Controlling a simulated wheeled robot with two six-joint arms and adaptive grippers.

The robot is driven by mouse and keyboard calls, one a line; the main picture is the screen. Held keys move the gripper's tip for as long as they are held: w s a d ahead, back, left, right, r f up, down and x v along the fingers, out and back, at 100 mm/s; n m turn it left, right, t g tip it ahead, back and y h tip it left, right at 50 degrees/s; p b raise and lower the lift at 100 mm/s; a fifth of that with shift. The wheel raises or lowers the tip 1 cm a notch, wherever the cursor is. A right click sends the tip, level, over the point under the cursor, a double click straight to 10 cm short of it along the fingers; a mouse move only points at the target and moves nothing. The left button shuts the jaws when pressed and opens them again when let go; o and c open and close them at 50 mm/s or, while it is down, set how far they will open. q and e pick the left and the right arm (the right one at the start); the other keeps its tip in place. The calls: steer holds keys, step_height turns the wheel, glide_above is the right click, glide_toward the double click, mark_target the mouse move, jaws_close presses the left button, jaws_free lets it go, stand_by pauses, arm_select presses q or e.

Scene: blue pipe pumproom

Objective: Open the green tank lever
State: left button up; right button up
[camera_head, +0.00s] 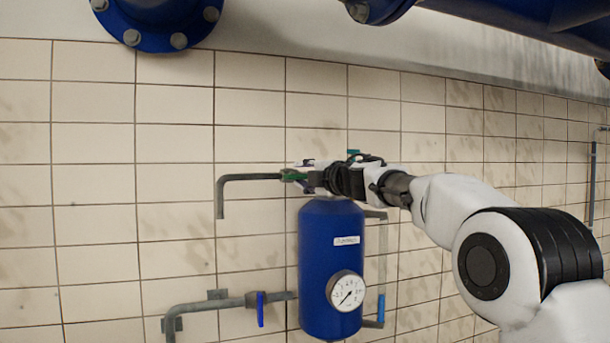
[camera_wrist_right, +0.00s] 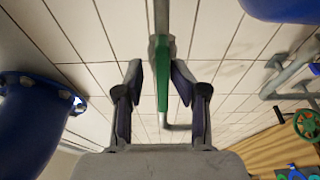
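The green lever (camera_head: 292,175) sits on the grey pipe above the blue tank (camera_head: 318,235). In the wrist view the green lever (camera_wrist_right: 162,75) lies along the pipe, between the two fingers. My right gripper (camera_head: 305,177) is at the lever, in front of the tiled wall, and hides part of the pipe and valve. In the wrist view my right gripper (camera_wrist_right: 157,75) is open, with a visible gap on each side of the lever. I cannot tell how deep the lever sits between the fingers. My left gripper is not in view.
A round gauge (camera_head: 346,290) is on the tank front. A lower pipe with a blue lever (camera_head: 260,308) is left of the tank. Large blue flanged pipes (camera_head: 150,25) hang above. A green handwheel (camera_wrist_right: 306,123) is at the wrist view's right. Left of the bent pipe (camera_head: 220,200) is bare wall.

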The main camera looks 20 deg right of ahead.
steer(key=shift+s, duration=0.1)
steer(key=shift+s+d+f, duration=0.1)
steer(key=shift+s+d, duration=0.05)
steer(key=shift+s, duration=0.1)
steer(key=v, duration=1.1)
steer(key=shift+s, duration=0.1)
